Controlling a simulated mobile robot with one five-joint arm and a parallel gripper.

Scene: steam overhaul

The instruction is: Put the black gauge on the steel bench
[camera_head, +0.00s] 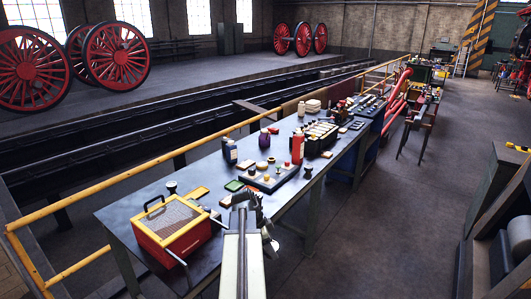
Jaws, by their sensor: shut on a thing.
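A long steel bench (125,214) with a grey top runs from the lower left toward the back right. My gripper (246,197) is at the end of my pale arm, over the near edge of the bench. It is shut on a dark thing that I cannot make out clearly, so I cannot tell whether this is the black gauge. A small black round-topped object (171,187) stands on the bench to the left of my gripper. I cannot tell whether it is a gauge.
A red box with a yellow-framed mesh top (172,230) stands at the bench's near left end. A tray of small parts (268,177), bottles and a red canister (298,147) stand farther along. A yellow rail (140,175) runs behind the bench. The floor to the right (400,230) is open.

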